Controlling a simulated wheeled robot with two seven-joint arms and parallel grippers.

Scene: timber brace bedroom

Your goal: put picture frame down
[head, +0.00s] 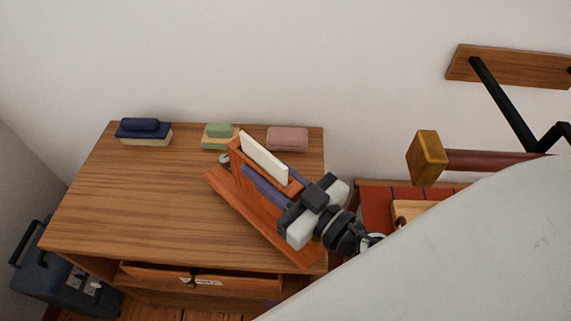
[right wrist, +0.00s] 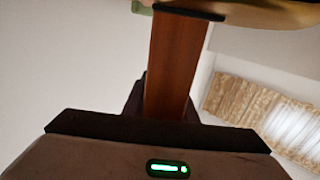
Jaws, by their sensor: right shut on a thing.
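My right gripper (head: 314,211) is shut on an orange-brown wooden piece over the right part of the wooden dresser top (head: 150,190). I take this piece to be the picture frame (head: 255,215); it lies slanted in the head view, with purple slabs and a pale panel beside it. I cannot tell how these parts join, or whether the piece touches the top. In the right wrist view a brown wooden bar (right wrist: 172,70) runs up from between the jaws. My left gripper is not in view.
A navy and cream block (head: 144,132), a green and yellow block (head: 217,137) and a pink block (head: 287,139) stand along the dresser's back edge. The top's left and middle are clear. A drawer (head: 225,283) shows in front. A blue case (head: 62,275) stands at left.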

